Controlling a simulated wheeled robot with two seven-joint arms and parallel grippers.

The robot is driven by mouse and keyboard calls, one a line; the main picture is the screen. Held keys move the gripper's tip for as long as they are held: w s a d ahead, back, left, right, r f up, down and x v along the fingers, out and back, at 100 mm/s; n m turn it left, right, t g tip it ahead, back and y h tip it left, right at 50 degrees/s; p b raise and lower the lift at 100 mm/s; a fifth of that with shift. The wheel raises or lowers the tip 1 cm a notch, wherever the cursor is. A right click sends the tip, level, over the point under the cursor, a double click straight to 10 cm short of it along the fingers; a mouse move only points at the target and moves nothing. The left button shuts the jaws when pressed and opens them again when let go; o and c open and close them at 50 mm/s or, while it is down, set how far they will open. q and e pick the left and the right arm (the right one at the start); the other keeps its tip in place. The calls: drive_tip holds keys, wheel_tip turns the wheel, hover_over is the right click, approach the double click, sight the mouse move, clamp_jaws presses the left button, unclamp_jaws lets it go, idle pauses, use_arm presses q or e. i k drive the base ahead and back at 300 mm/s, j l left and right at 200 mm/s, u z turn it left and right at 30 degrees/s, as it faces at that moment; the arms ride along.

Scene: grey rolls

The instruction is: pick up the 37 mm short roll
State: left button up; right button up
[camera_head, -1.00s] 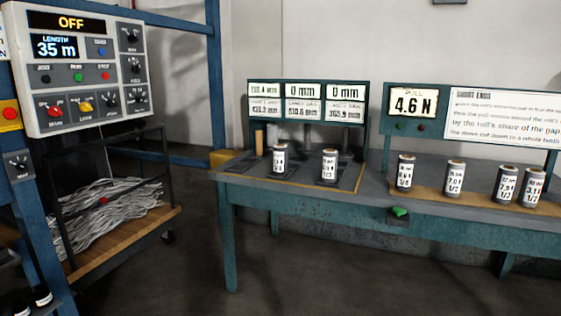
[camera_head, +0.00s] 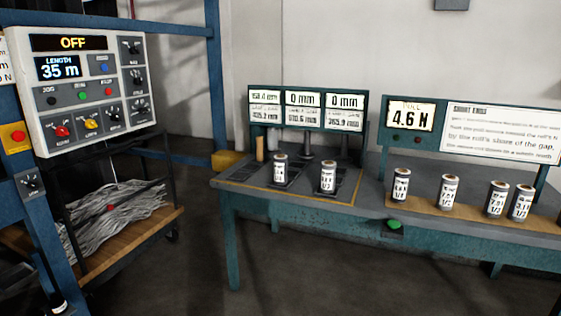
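Several small grey rolls with white printed labels stand upright on the teal bench. One roll (camera_head: 280,171) and another roll (camera_head: 328,177) stand on dark plates at the bench's left part. To the right, a roll (camera_head: 401,185), a roll (camera_head: 449,191), a roll (camera_head: 497,199) and a roll (camera_head: 522,203) stand along a tan strip; the last two are close together. The labels are too small and blurred to tell which roll is the 37 mm one. Neither of my grippers is in view.
Three gauge displays (camera_head: 303,110) and a 4.6 N display (camera_head: 411,115) rise behind the rolls. A control panel (camera_head: 90,85) reading OFF hangs at left, above a cart of tangled pale strands (camera_head: 115,215). A green button (camera_head: 395,225) is on the bench front. Floor before the bench is clear.

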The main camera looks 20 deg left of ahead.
sight(279, 160)
drive_tip(key=i+j, duration=0.3)
drive_tip(key=j, duration=0.15)
drive_tip(key=i+j, duration=0.65)
drive_tip(key=j, duration=0.25)
drive_tip(key=i+j, duration=0.3)
drive_tip(key=j, duration=0.15)
drive_tip(key=i+j, duration=0.35)
